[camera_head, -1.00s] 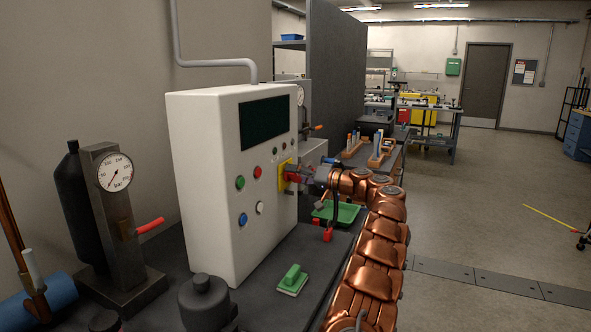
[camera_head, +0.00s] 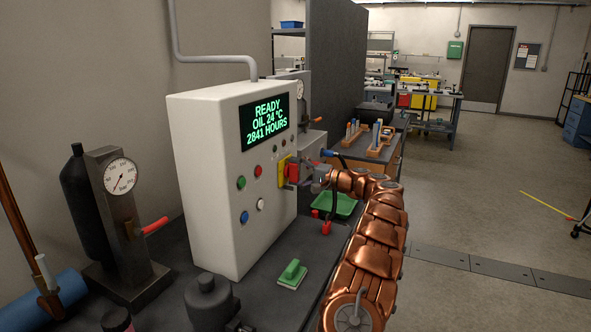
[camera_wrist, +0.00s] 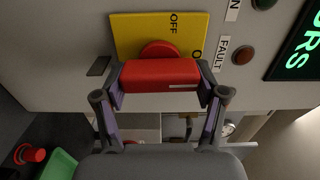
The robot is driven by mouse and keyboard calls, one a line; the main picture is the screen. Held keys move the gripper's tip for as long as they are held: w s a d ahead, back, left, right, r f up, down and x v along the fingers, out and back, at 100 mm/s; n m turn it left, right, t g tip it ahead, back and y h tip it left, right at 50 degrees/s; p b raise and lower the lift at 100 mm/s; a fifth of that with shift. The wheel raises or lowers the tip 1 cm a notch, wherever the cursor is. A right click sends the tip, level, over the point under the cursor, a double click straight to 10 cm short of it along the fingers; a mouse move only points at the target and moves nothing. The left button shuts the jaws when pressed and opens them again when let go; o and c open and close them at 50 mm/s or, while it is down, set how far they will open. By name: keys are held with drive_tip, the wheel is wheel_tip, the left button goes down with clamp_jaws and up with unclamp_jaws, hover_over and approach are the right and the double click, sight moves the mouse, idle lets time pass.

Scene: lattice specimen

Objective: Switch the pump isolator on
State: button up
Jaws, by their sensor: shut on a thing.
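The pump isolator has a yellow plate (camera_head: 282,169) on the right of the cabinet's white front, with a red handle (camera_wrist: 160,75) on it. In the wrist view the plate (camera_wrist: 135,30) shows the word OFF, and another marking is partly hidden by the handle. My gripper (camera_wrist: 160,88) is shut on the red handle, one finger at each end of it. In the head view my gripper (camera_head: 299,174) reaches the handle from the right. The cabinet's display (camera_head: 266,121) is lit green and reads READY, OIL 24 °C, 2841 HOURS.
Coloured buttons (camera_head: 244,217) sit left of the isolator. A green tray (camera_head: 347,205) lies on the bench below my arm. The floor at right is mostly clear.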

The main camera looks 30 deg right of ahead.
drive_tip(key=shift+m, duration=0.3)
drive_tip(key=o, duration=1.1)
drive_tip(key=shift+o, duration=0.2)
drive_tip(key=v, duration=1.2)
drive_tip(key=shift+d, duration=0.1)
